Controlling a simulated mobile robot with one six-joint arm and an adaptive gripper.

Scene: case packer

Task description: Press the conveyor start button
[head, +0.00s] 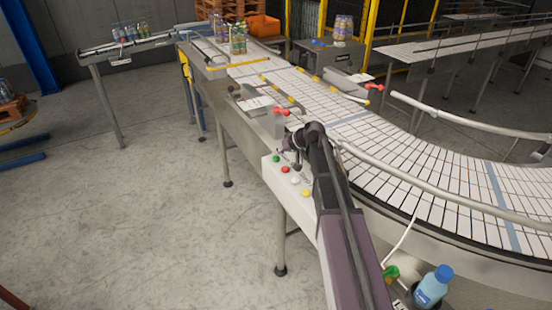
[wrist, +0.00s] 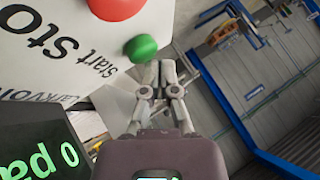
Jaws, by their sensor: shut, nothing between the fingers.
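The green button (wrist: 141,48) is a round dome on a white panel, next to the printed word "Start" in the wrist view. The red button (wrist: 115,8) is beside it at the top edge, near the word "Stop". My gripper (wrist: 160,66) is shut and empty, its fingertips just right of and below the green button; I cannot tell if they touch it. In the head view the green button (head: 276,159) is at the far end of a button row on the conveyor's side panel, with my gripper (head: 294,164) close to its right, partly dark and small.
A white button (head: 294,181) and a yellow button (head: 305,193) continue the row. A display with green text (wrist: 42,158) is at the lower left of the wrist view. The curved conveyor (head: 430,170) with guide rails lies right of my arm. The floor at left is clear.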

